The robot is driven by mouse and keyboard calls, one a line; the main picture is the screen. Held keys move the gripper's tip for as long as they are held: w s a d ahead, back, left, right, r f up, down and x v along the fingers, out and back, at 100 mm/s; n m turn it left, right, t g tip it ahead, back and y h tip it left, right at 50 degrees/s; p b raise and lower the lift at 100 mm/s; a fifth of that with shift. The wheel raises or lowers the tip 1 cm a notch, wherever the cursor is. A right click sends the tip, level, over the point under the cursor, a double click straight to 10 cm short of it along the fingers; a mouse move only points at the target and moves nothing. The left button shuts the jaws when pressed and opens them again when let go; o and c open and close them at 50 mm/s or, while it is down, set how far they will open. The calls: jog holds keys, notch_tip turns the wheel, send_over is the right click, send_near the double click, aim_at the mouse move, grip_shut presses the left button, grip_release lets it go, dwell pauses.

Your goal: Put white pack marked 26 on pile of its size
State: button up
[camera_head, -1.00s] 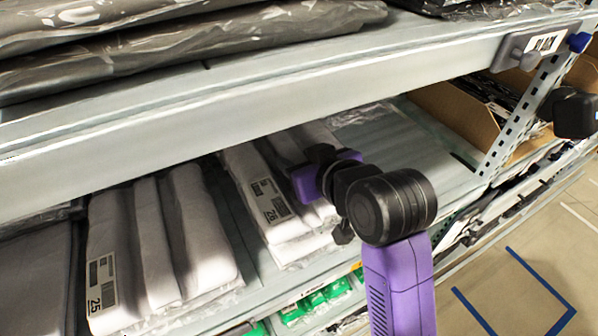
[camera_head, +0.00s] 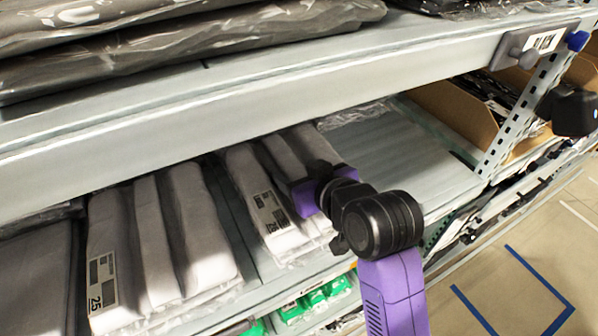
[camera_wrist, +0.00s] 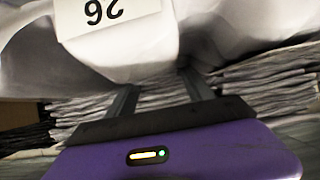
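The white pack marked 26 (camera_head: 245,172) is on the middle shelf, over a pile of white packs, with its label facing out. Its label (camera_wrist: 112,14) shows upside down at the top of the wrist view. My gripper (camera_head: 318,190) is at the pack's right side. In the wrist view its fingers (camera_wrist: 158,88) are apart, with the pack between and over them, and the tips are hidden. The pack moves with my gripper, so it looks gripped. Whether it touches the pile beneath is unclear. The white pile marked 25 (camera_head: 150,235) lies to the left.
The upper shelf (camera_head: 250,92) with grey packs (camera_head: 180,50) overhangs close above. A cardboard box (camera_head: 460,112) and a perforated upright (camera_head: 512,115) stand at the right. The shelf (camera_head: 405,155) is bare right of the piles. Green packs (camera_head: 310,300) lie below.

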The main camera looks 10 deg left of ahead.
jog(key=shift+r, duration=0.1)
jog(key=shift+s+d+r, duration=0.1)
jog(key=shift+r, duration=0.05)
jog(key=v, duration=1.1)
jog(key=shift+s+d+r+b, duration=0.1)
jog(key=shift+s+d+b, duration=0.05)
jog(key=shift+s+b, duration=0.15)
jog(key=shift+w+r, duration=0.1)
notch_tip(320, 180, up, 6)
jog(key=w+d+m+t, duration=0.2)
jog(key=w+t, duration=0.1)
jog(key=t, duration=0.2)
jog(key=s+d+f+m+t+h, duration=0.3)
jog(key=s+d+f, duration=0.3)
jog(key=s+d, duration=0.15)
jog(key=s+d+f+g+h, duration=0.1)
jog(key=s+d+f, duration=0.2)
jog(key=s, duration=0.6)
jog(key=s+d+f+m+g+h, duration=0.1)
jog(key=s+d+f, duration=0.2)
jog(key=s+f, duration=0.3)
jog(key=s+d+f+g+h, duration=0.1)
jog(key=s+d+f, duration=0.2)
jog(key=s, duration=0.9)
jog(key=shift+d+f+m+h, duration=0.3)
jog(key=shift+f+m+h, duration=0.1)
jog(key=shift+f, duration=0.3)
